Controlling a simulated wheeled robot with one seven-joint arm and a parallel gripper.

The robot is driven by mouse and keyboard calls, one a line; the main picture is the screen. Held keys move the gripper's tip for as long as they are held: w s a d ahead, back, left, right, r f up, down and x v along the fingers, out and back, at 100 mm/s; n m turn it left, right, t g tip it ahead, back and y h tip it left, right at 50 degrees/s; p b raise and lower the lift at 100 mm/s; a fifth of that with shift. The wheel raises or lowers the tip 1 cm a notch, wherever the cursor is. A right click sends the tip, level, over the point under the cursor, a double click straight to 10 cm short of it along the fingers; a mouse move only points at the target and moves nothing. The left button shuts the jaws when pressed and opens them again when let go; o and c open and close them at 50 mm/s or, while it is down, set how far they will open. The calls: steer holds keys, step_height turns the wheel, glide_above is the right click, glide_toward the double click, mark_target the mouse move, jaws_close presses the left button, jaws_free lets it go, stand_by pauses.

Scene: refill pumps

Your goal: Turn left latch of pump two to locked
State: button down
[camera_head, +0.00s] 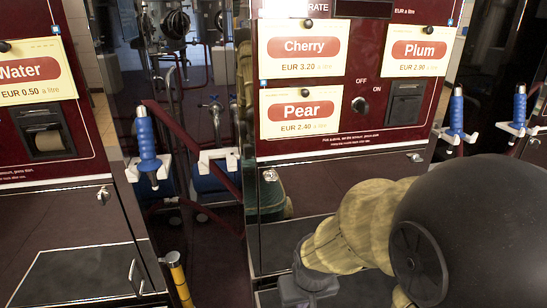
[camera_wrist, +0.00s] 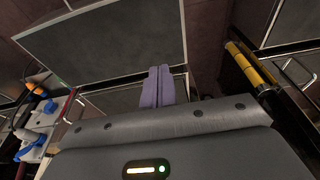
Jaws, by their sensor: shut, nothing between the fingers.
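The middle pump (camera_head: 350,190) carries Cherry, Plum and Pear signs. A small round metal latch (camera_head: 270,174) sits at the upper left of its lower panel, and another latch (camera_head: 415,157) is at the upper right. How far the left latch is turned is too small to tell. My gripper (camera_wrist: 158,70) is shut and empty in the wrist view, its two pale purple fingers side by side in front of a dark grey panel (camera_wrist: 110,45). In the head view my arm is low in front of the middle pump, below the left latch and apart from it. No latch is clear in the wrist view.
The Water pump (camera_head: 60,190) stands at left with its own latch (camera_head: 103,195). A blue-handled nozzle (camera_head: 147,140) hangs on its side. A yellow and black post (camera_head: 178,278) stands between the pumps; a yellow post (camera_wrist: 250,65) shows in the wrist view. More blue nozzles (camera_head: 457,112) hang at right.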

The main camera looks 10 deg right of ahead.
steer(key=w+p+v, duration=0.2)
steer(key=p+v, duration=0.6)
steer(key=v, duration=0.2)
steer(key=shift+r, duration=0.25)
steer(key=shift+w, duration=0.1)
